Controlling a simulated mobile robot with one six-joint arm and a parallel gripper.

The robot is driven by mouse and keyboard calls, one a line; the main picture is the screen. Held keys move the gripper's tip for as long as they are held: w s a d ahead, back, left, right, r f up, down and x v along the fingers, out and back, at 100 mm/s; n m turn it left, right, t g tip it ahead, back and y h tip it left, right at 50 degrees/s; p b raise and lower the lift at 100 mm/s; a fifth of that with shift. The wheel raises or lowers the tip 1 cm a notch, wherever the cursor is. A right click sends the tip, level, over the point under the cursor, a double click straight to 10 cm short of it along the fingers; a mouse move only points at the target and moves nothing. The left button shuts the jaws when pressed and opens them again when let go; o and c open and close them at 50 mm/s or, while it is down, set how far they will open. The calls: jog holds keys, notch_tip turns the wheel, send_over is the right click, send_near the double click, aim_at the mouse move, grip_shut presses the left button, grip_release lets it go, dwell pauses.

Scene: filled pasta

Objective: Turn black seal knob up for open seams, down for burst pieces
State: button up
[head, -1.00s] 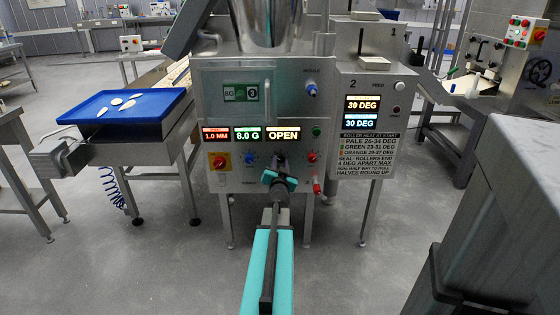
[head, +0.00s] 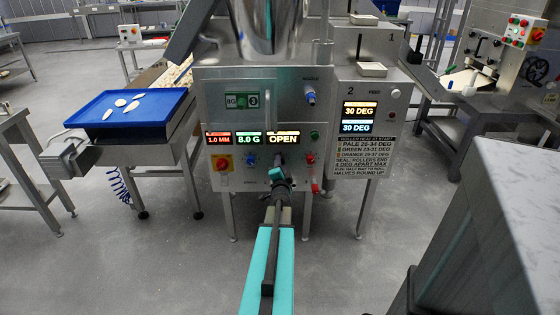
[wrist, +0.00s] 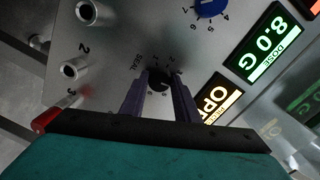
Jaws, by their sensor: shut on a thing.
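The black seal knob (wrist: 158,79) sits on the grey machine panel, beside the SEAL lettering in the wrist view. My gripper (wrist: 160,88) is shut on the knob, with one dark finger on each side. In the head view my gripper (head: 280,160) reaches the panel just below the display reading OPEN (head: 283,139); it hides the knob there. Several pale pasta pieces (head: 134,106) lie on the blue tray (head: 85,118) at the left. They are too small to tell whether seams are open or burst.
Displays read 1.0 MM (head: 218,139) and 8.0 G (head: 248,139). A blue knob (wrist: 210,8) is near my fingers. A yellow-backed red switch (head: 221,163) is at panel left. Two roller displays (head: 360,108) read 30 DEG, above a heat placard (head: 361,157).

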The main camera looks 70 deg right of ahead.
jog(key=shift+s+d+r+m+p, duration=0.1)
jog(key=shift+s+m+p, duration=0.15)
jog(key=shift+m+p, duration=0.75)
jog(key=o, duration=1)
jog(key=shift+o, duration=0.2)
jog(key=shift+w, duration=0.1)
